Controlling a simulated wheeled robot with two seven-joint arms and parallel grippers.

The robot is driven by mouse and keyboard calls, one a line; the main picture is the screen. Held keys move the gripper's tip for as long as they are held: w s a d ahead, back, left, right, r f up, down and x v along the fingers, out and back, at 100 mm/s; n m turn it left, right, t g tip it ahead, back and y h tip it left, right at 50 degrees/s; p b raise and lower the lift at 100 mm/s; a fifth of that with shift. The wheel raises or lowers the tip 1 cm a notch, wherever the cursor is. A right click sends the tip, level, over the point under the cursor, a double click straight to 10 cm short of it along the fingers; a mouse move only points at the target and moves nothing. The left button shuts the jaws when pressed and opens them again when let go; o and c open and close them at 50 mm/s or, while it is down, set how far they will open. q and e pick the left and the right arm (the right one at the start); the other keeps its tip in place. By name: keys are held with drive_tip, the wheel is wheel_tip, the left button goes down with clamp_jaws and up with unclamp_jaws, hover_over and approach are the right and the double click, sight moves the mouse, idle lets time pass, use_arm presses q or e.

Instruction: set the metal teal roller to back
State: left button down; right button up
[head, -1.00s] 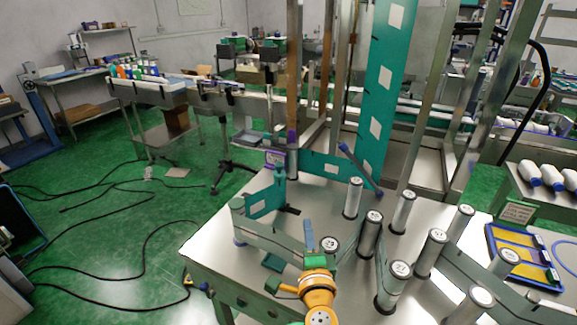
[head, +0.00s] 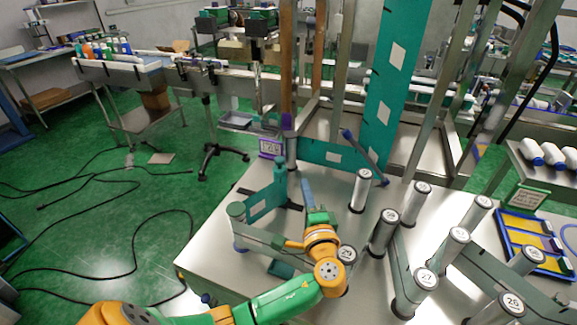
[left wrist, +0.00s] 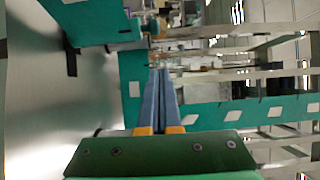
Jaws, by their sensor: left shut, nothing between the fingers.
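My left gripper (head: 306,186) is over the table, with its blue fingers pointing toward the back; they also show closed together in the left wrist view (left wrist: 161,80), with nothing between them. A teal-topped roller (head: 236,211) stands upright at the table's left edge, left of the gripper. Another slim teal post (head: 280,177) stands behind it, just left of the fingertips and apart from them. I cannot tell for certain which one is the metal teal roller. A teal band (head: 262,203) with white labels runs between them. My right gripper is not in view.
Several numbered metal rollers (head: 384,232) stand on the table (head: 215,262) to the right of the gripper. A tall teal labelled band (head: 385,110) rises behind, with a slanted dark blue bar (head: 362,157) before it. A blue tray (head: 530,245) lies at the right.

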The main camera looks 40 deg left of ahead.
use_arm(q)
drive_tip(key=w+a+p, duration=0.2)
drive_tip(key=w+a, duration=0.2)
drive_tip(key=a, duration=0.3)
drive_tip(key=shift+a+f, duration=0.15)
drive_tip(key=shift+a, duration=0.2)
drive_tip(key=shift+w+a, duration=0.1)
hover_over(280, 181)
drive_tip(key=s+a, duration=0.2)
drive_tip(key=a, duration=0.2)
drive_tip(key=shift+s+a, duration=0.1)
drive_tip(key=shift+a, duration=0.1)
